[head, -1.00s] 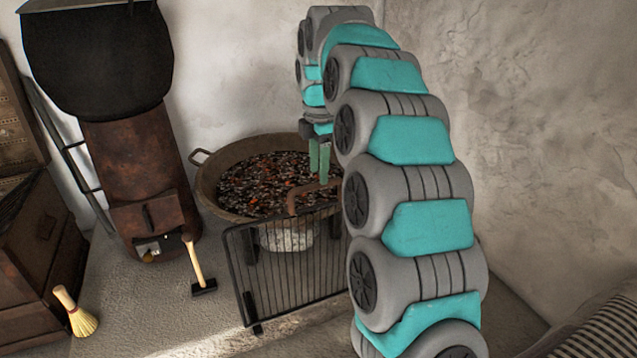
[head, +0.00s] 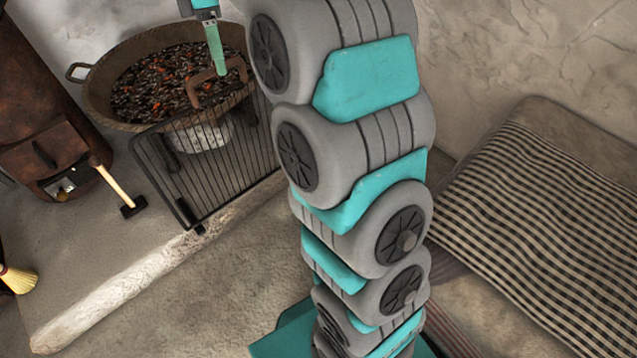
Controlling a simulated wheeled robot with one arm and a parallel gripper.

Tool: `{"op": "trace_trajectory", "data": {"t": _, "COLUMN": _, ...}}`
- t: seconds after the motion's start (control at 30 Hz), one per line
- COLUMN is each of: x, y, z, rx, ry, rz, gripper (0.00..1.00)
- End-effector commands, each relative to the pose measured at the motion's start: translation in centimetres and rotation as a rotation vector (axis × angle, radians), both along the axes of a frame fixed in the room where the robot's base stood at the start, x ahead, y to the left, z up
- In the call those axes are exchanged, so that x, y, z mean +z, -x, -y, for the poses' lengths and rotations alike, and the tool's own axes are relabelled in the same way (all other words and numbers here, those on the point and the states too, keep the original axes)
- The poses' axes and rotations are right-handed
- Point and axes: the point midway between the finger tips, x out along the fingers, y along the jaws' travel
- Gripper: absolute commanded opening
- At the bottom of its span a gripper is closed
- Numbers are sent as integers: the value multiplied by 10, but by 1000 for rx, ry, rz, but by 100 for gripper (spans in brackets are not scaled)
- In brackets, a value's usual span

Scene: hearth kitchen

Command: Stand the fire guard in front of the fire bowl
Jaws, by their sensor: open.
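The fire guard (head: 215,160), a dark barred metal screen with a brown arched handle (head: 206,80), stands slightly tilted in front of the fire bowl. The fire bowl (head: 93,98) is a wide, rusty round pan of dark coals with orange embers. The guard's right end is hidden behind my arm. My gripper (head: 218,70) is open, its green fingers pointing down at the handle's top bar. I cannot tell whether they touch it or straddle it.
A mallet (head: 116,183) leans by the rusty stove (head: 45,150) at left. A hand broom (head: 15,278) lies at the lower left. A pale kerb (head: 110,285) edges the hearth. A bench with a checked cloth (head: 540,220) fills the right. The floor before the kerb is clear.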

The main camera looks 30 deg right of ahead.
Motion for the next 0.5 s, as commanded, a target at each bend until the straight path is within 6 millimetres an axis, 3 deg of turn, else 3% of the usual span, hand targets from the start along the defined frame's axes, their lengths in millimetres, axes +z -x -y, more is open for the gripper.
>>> {"op": "trace_trajectory", "data": {"t": 0.5, "x": -45, "y": 164, "z": -2, "rx": -644, "ry": 29, "rz": -77, "gripper": 52}}
